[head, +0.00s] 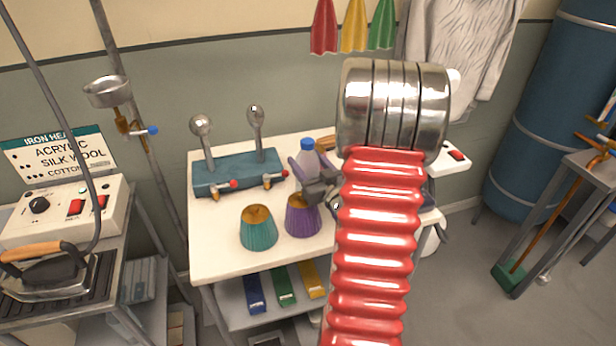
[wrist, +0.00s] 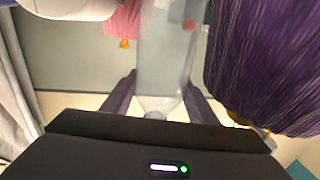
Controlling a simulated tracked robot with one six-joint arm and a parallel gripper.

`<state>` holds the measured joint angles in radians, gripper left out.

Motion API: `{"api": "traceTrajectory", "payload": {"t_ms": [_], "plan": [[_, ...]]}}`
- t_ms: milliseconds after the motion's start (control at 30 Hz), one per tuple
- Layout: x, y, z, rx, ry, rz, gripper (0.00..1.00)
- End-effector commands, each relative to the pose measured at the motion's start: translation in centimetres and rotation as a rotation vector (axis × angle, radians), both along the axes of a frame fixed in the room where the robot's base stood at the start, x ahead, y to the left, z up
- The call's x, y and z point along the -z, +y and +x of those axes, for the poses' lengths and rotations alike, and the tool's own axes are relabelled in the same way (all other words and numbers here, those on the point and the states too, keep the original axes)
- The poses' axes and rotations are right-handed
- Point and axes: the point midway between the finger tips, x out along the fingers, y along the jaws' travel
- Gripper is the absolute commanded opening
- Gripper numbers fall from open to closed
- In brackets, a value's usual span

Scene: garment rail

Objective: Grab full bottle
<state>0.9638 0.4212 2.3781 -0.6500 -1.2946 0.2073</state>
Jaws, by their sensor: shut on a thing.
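A clear bottle with a blue cap (head: 307,144) stands upright, or nearly so, at the white table's middle. My gripper (head: 308,172) is shut on it. In the wrist view the bottle (wrist: 166,45) is between my two dark purple fingers (wrist: 160,82), looks pale and see-through, and has a small red spot. Its fill level cannot be made out. My red ribbed arm with its metal end hides the table's right part and some of my gripper in the head view. Whether the bottle's base touches the table is hidden.
A purple cone (head: 302,216) stands close in front of the bottle, and a teal cone (head: 258,229) left of it. A teal block with two knobbed levers (head: 238,171) is behind left. The white table's (head: 215,262) front left is clear.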

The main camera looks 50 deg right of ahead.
Motion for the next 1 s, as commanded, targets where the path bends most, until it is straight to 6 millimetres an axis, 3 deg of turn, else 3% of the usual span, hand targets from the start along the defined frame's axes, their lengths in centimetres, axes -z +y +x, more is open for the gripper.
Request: {"api": "traceTrajectory", "payload": {"t_ms": [200, 567, 1000], "plan": [[0.0, 0.0, 0.0, 0.001, 0.000, 0.000, 0.14], [-0.8, -0.1, -0.1, 0.001, -0.001, -0.001, 0.14], [-6.4, -0.1, -0.1, 0.002, -0.003, -0.005, 0.14]]}}
